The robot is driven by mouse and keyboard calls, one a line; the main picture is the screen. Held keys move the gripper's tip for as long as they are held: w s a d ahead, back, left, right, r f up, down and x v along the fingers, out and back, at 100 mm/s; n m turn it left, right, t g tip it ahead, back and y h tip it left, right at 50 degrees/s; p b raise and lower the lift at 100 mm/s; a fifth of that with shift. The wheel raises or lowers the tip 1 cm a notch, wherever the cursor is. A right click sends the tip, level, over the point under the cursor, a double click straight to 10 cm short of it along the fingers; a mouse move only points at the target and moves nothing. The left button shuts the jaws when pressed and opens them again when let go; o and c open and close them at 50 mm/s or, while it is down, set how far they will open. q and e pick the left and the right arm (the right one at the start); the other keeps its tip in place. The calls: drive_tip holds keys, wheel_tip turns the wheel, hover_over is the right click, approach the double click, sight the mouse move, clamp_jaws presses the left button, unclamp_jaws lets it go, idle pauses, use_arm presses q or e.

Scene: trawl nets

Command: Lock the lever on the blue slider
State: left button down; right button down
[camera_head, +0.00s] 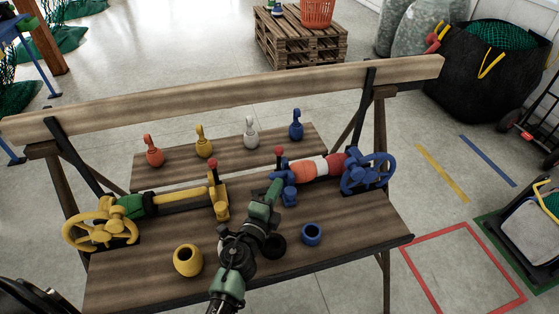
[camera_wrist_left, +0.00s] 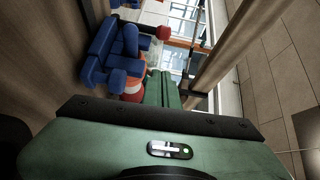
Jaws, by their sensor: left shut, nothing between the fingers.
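The blue slider (camera_head: 289,194) sits on the right half of the bench, at the inner end of an orange and white roll. Its lever stands roughly upright with a red knob (camera_head: 279,152) on top. My left gripper (camera_head: 272,190) is shut and empty, close beside the slider on its left; I cannot tell whether it touches the lever. In the left wrist view the blue slider (camera_wrist_left: 115,62) lies left of the green fingers (camera_wrist_left: 162,90), and a red knob (camera_wrist_left: 163,33) shows beyond the fingertips.
A blue handwheel (camera_head: 366,173) is at right. A yellow cup (camera_head: 187,261) and a blue cup (camera_head: 312,235) stand near the front. A wooden beam (camera_head: 230,95) crosses behind.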

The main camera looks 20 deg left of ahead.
use_arm(q)
approach(279, 161)
drive_tip(key=w+d+r, duration=0.1)
drive_tip(key=d+r, duration=0.1)
drive_tip(key=w+d+r+b, duration=0.1)
drive_tip(key=w+d+r, duration=0.1)
drive_tip(key=shift+w+d, duration=0.15)
drive_tip(key=shift+d, duration=0.1)
drive_tip(key=shift+w+a+f, duration=0.15)
drive_tip(key=shift+w+a, duration=0.75)
drive_tip(key=shift+w, duration=0.05)
drive_tip(key=shift+w+a, duration=0.5)
use_arm(e)
drive_tip(key=shift+w+d+f, duration=0.2)
drive_tip(key=shift+w+f, duration=0.2)
drive_tip(key=shift+f, duration=0.25)
drive_tip(key=shift+r, duration=0.1)
